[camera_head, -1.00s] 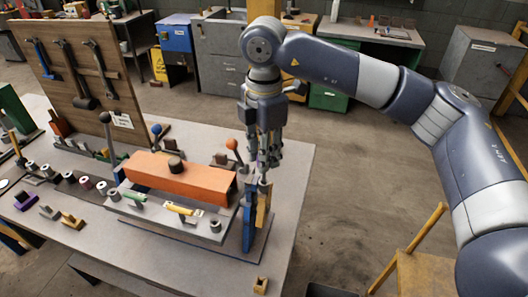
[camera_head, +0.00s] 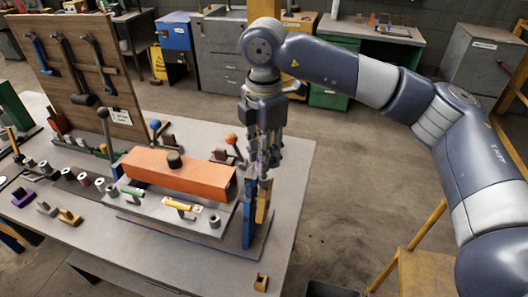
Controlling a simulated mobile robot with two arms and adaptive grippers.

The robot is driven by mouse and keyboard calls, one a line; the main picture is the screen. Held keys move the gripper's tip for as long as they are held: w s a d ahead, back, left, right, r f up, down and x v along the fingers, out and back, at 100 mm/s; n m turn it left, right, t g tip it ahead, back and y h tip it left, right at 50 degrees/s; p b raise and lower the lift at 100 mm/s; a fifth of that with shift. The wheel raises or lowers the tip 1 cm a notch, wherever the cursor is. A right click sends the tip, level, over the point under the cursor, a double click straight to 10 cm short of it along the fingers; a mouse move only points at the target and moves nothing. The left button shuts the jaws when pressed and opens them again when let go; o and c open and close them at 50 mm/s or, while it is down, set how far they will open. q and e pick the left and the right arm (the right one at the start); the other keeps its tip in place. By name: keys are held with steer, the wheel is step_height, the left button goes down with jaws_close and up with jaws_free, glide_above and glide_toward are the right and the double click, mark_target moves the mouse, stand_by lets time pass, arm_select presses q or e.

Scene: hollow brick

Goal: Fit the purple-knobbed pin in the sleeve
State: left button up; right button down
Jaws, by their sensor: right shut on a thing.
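My right gripper (camera_head: 264,178) points down at the right end of the orange block (camera_head: 190,176), close above the blue and yellow upright parts (camera_head: 256,218). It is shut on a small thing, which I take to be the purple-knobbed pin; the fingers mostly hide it. I cannot see whether its tip touches anything. I cannot tell for sure which part is the sleeve. A small grey hollow cylinder (camera_head: 214,222) stands on the grey fixture plate (camera_head: 160,213) in front of the orange block. My left gripper is not in view.
Several small cylinders, one a pale ring (camera_head: 99,184), and a purple block (camera_head: 22,197) lie on the bench's left. Ball-topped levers, one orange (camera_head: 231,139), rise behind the orange block. A wooden tool board (camera_head: 75,70) stands behind.

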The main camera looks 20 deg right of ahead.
steer(key=shift+f+b, duration=1.4)
steer(key=shift+f, duration=0.4)
steer(key=c, duration=1.2)
jaws_free()
steer(key=shift+c, duration=0.2)
steer(key=shift+r, duration=0.2)
step_height(320, 180, up, 12)
steer(key=shift+f, duration=0.15)
